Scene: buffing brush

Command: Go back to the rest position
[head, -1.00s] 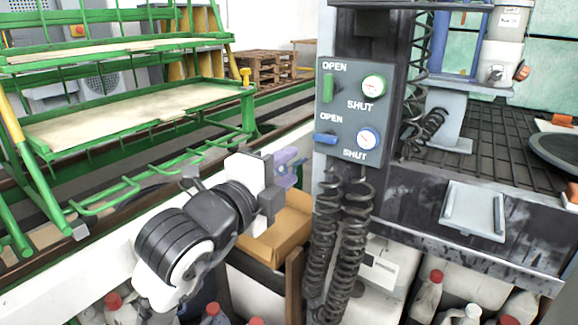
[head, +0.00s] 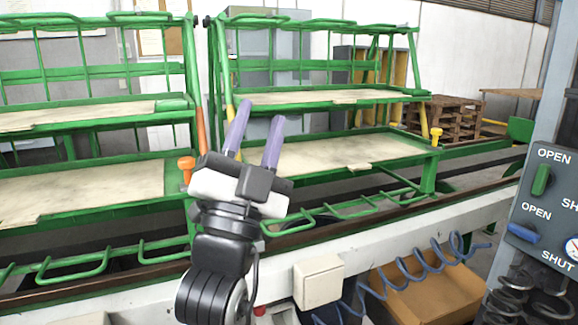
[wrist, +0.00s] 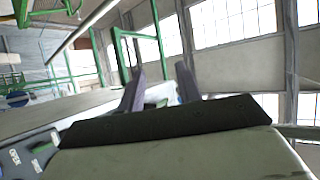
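My gripper (head: 256,128) is raised in the middle of the head view, with its two purple fingers pointing up. The fingers stand apart with nothing between them. No buffing brush shows in either view.
Green racks with pale boards (head: 340,152) stand behind a long white rail (head: 400,222). A control panel (head: 545,205) with OPEN and SHUT labels is at the right edge. A cardboard box (head: 425,292) and a blue coiled hose (head: 405,280) are below the rail.

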